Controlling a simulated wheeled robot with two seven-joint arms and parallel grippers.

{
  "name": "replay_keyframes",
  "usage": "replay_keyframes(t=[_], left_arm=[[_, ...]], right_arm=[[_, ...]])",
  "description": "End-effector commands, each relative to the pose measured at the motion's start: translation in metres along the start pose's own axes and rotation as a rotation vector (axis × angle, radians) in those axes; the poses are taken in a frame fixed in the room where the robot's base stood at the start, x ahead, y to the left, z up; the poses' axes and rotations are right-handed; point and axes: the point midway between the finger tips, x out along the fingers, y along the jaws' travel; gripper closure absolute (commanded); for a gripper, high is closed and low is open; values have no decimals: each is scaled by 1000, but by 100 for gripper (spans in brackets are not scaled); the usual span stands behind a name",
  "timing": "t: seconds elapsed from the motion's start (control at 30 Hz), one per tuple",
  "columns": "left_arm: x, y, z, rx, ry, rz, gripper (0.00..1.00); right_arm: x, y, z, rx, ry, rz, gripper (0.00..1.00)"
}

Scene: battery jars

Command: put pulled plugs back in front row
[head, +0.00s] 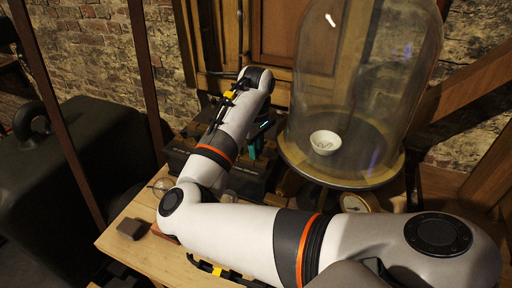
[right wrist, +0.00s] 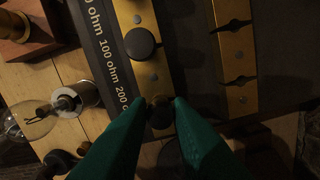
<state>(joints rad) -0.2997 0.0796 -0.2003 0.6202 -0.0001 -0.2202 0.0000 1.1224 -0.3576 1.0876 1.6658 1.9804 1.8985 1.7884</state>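In the right wrist view a plug (right wrist: 160,114), dark on top with a brass tint, sits between the green fingertips of my right gripper (right wrist: 161,102), which look closed on its sides. I cannot tell whether it is seated in the brass. Another dark round plug (right wrist: 140,44) stands on the near brass strip (right wrist: 130,12), beside the printed ohm values. The second brass strip (right wrist: 236,55) shows dark notched holes with no plug. In the head view my right gripper (head: 256,146) reaches down over the dark plug box (head: 180,157), and my arm hides much of it. My left gripper is not in view.
A glass dome (head: 365,80) with a white bowl (head: 324,142) stands close right of my gripper. A glass bulb (right wrist: 28,120) lies beside the box. A dark block (head: 130,228) rests on the wooden table (head: 120,245); a large dark weight (head: 85,165) is at left.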

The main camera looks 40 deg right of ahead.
Motion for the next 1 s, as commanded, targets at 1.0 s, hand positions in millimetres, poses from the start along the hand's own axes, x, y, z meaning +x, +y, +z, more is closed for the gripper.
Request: replay_keyframes(t=[1.0], left_arm=[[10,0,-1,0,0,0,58]], right_arm=[[-102,0,1,0,-4,0,58]])
